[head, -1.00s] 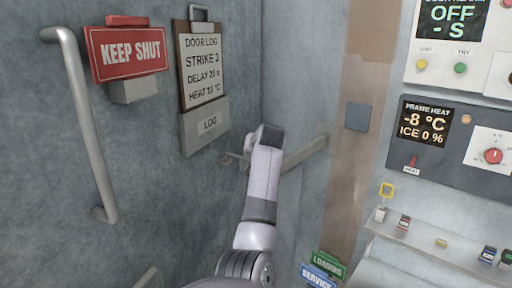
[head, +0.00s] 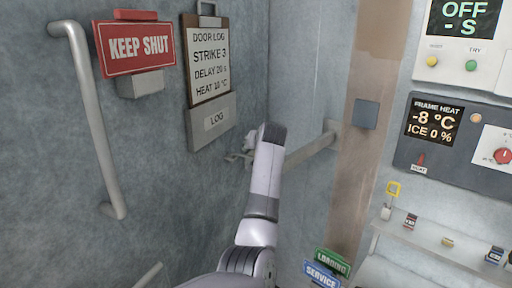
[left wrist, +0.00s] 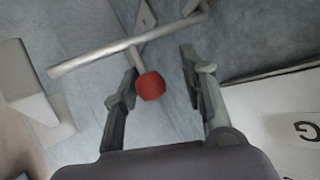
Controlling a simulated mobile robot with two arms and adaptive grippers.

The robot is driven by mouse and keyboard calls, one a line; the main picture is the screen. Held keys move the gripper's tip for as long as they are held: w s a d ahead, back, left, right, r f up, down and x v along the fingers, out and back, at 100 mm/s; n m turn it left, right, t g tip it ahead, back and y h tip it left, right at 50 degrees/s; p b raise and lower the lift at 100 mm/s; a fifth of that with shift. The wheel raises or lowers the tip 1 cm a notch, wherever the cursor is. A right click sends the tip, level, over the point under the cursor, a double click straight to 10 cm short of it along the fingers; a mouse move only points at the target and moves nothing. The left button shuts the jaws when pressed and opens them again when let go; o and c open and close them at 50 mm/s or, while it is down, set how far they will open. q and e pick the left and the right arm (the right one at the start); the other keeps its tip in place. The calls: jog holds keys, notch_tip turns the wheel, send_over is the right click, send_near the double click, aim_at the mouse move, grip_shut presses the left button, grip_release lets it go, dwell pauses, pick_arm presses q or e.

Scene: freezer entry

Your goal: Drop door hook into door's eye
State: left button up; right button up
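My left gripper (head: 252,154) is at the door, below the log board, mostly hidden by its own arm. In the left wrist view the left gripper (left wrist: 160,68) is open, with two dark fingers apart. A red knob (left wrist: 150,86) on a short metal stem shows between them, nearer the left finger; I cannot tell whether it touches. The stem joins a longer grey rod, which seems to be the door hook (left wrist: 90,62). Part of this metalwork (head: 236,157) shows left of the gripper in the head view. I cannot clearly make out the eye. My right gripper is not in view.
The grey door carries a long handle (head: 92,120), a red KEEP SHUT sign (head: 138,46) and a log board (head: 208,70). A bar (head: 312,152) runs right of my gripper. Control panels (head: 450,130) and a small shelf (head: 440,240) are at right.

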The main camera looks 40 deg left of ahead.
pick_arm(q)
jog(key=shift+d+r, duration=0.1)
jog(key=shift+d, duration=0.3)
jog(key=v, duration=1.1)
jog(key=shift+s+d+r, duration=0.15)
jog(key=shift+s+r, duration=0.05)
jog(key=shift+s, duration=0.05)
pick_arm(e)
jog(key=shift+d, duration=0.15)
